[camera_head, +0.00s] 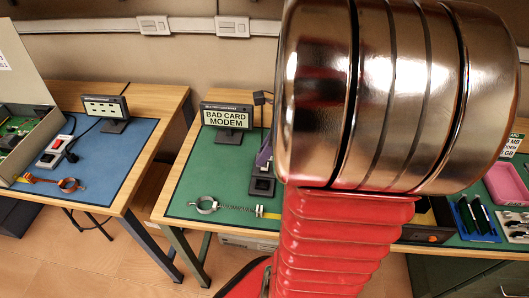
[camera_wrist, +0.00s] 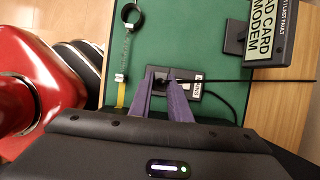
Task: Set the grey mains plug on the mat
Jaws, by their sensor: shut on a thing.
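My gripper (camera_wrist: 160,74), with purple fingers, is shut on a small dark thing, which I take to be the grey mains plug (camera_wrist: 160,81); it is mostly hidden between the fingers. It is over a black socket block (camera_wrist: 187,91) on the green mat (camera_wrist: 200,40). I cannot tell whether the plug touches the block. In the head view the block (camera_head: 262,187) lies on the green mat (camera_head: 190,188), and one purple finger (camera_head: 265,152) shows beside my arm. A black cable runs right from the fingertips in the wrist view.
A "BAD CARD MODEM" sign (camera_head: 227,117) stands at the mat's back. A wrist strap (camera_head: 207,205) with a coiled cord lies at the front left. The left table has a blue mat (camera_head: 100,165). Green mat is bare between strap and sign. My arm hides the table's middle.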

